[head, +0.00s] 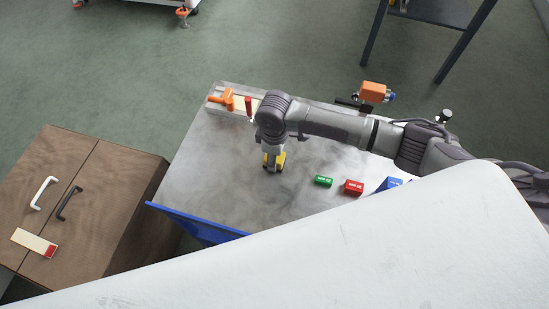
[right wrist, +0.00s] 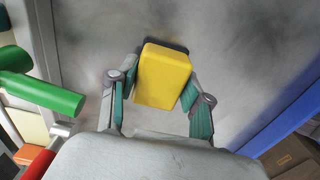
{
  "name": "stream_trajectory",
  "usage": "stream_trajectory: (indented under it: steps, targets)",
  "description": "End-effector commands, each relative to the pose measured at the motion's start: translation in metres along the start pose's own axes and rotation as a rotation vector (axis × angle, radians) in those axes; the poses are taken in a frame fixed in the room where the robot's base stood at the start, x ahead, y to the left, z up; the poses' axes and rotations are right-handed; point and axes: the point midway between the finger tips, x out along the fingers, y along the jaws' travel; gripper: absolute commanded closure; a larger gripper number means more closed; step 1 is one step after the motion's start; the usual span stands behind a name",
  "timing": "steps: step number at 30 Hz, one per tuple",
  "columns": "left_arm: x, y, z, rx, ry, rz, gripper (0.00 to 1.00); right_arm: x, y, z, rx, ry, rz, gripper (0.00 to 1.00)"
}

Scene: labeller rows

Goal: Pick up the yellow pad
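The yellow pad (right wrist: 162,78) is a block between the two fingers of my right gripper (right wrist: 160,85) in the right wrist view. The fingertips lie against its left and right sides, and the gripper looks shut on it. In the head view my right gripper (head: 273,164) points down over the grey metal table top (head: 210,170), and yellow parts of the pad (head: 280,160) show around its tip. A thin shadow lies beside the pad, and I cannot tell whether it touches the table. My left gripper is not in view.
Green (head: 323,181), red (head: 353,187) and blue (head: 389,184) blocks stand right of the gripper. An orange-handled fixture (head: 229,98) sits at the table's back left. A blue edge (head: 198,226) runs along the front. A brown cabinet (head: 105,190) is left. A white surface hides the lower right.

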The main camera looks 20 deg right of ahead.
Motion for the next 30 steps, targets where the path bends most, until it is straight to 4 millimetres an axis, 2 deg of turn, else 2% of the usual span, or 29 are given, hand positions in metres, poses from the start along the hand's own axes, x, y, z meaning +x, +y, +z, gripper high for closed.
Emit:
stream_trajectory:
  steps: [1,5,6,16,20,23,24,30]
  targets:
    - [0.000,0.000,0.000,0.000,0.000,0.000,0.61,0.000,0.000,0.000,0.000,0.000,0.000,0.65]
    - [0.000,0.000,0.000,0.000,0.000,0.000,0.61,0.000,0.000,0.000,0.000,0.000,0.000,0.86]
    - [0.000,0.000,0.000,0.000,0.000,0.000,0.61,-0.001,0.000,0.000,0.000,0.001,0.000,0.89]
    - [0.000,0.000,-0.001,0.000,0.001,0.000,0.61,-0.006,0.001,-0.001,0.000,0.003,0.001,0.89]
    - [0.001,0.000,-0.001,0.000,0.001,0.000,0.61,-0.019,0.001,-0.001,0.000,0.004,0.002,0.89]
    - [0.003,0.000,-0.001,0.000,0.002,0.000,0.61,-0.037,0.001,-0.001,0.000,0.005,0.002,0.89]
    - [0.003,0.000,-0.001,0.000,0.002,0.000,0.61,-0.045,-0.001,0.000,-0.001,0.005,0.001,0.89]
    - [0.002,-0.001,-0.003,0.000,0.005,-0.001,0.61,-0.071,-0.041,0.029,-0.004,0.003,0.000,0.89]
